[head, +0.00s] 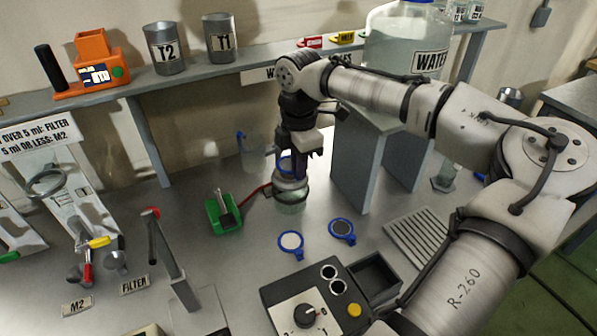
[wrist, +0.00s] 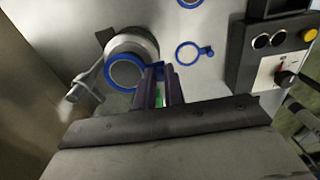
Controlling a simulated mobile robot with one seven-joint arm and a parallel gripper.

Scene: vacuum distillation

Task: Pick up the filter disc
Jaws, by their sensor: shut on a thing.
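My gripper (head: 297,157) points down at the middle of the bench. It is shut on the tab of a blue-rimmed filter disc (head: 284,165). In the wrist view, the disc (wrist: 112,84) extends to the left of my fingers (wrist: 162,88). The disc is over or against the round glass-and-metal filter vessel (head: 291,186); I cannot tell whether they touch. A white blue-rimmed disc (head: 291,241) and a dark blue-rimmed disc (head: 341,229) lie flat on the bench in front.
A green box (head: 225,215) with a red hose stands left of the vessel. A black control box (head: 305,300) and a slotted tray (head: 415,235) are in front and right. A shelf (head: 190,75) runs behind.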

